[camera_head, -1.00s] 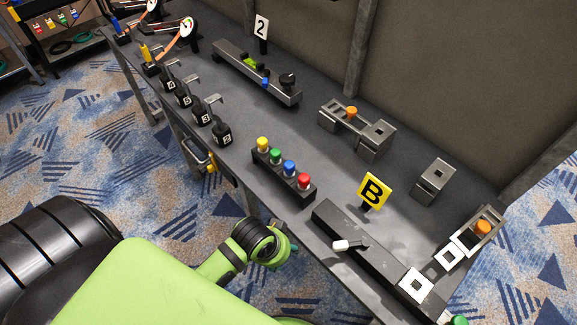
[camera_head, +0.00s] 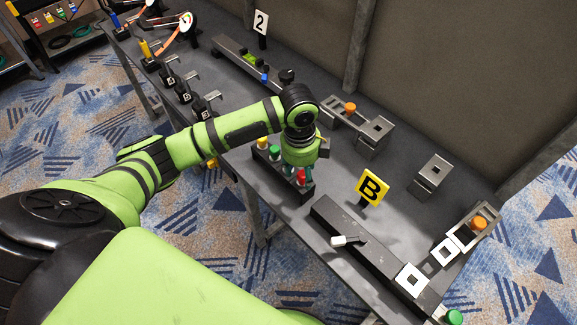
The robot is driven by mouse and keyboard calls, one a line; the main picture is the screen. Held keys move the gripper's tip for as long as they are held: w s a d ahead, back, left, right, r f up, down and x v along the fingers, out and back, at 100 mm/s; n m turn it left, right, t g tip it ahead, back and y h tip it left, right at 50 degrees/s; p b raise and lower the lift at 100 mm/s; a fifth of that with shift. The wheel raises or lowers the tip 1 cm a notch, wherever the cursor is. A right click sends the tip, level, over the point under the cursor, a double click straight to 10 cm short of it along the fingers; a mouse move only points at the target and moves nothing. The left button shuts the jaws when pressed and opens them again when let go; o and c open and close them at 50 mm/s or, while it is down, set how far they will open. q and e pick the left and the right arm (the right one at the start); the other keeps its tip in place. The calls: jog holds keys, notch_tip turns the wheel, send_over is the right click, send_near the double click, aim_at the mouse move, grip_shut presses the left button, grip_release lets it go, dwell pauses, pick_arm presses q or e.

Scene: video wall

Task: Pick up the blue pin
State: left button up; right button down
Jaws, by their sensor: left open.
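A long dark block (camera_head: 281,184) near the table's front edge holds a row of upright coloured pins. The yellow pin (camera_head: 262,142) and green pin (camera_head: 275,152) show left of my left gripper (camera_head: 296,168). The red pin (camera_head: 301,178) shows just below it. The blue pin, between green and red, is mostly hidden by the gripper. My left gripper points down over the right half of the block. It is open; its fingertips are largely hidden, and I cannot tell whether they touch a pin. My right gripper is not in view.
Behind the gripper stands a metal fixture with an orange knob (camera_head: 350,107). Several black numbered blocks (camera_head: 185,94) stand to the left.

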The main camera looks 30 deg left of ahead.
pick_arm(q)
jog(key=shift+m+y, duration=0.3)
jog(key=shift+m, duration=0.3)
jog(key=w+a+r, duration=0.1)
jog(key=a+r, duration=0.1)
jog(key=a, duration=0.1)
jog(key=w+a+r, duration=0.1)
jog(key=shift+w+a+r, duration=0.2)
jog(key=shift+w+a, duration=0.1)
jog(key=shift+a, duration=0.2)
jog(key=f, duration=0.2)
jog(key=f+p, duration=0.1)
jog(key=f, duration=0.1)
jog(key=f+p, duration=0.1)
jog(key=f, duration=0.1)
jog(key=shift+w+a+f, duration=0.3)
jog(key=shift+a+f, duration=0.05)
jog(key=shift+f, duration=0.05)
grip_shut()
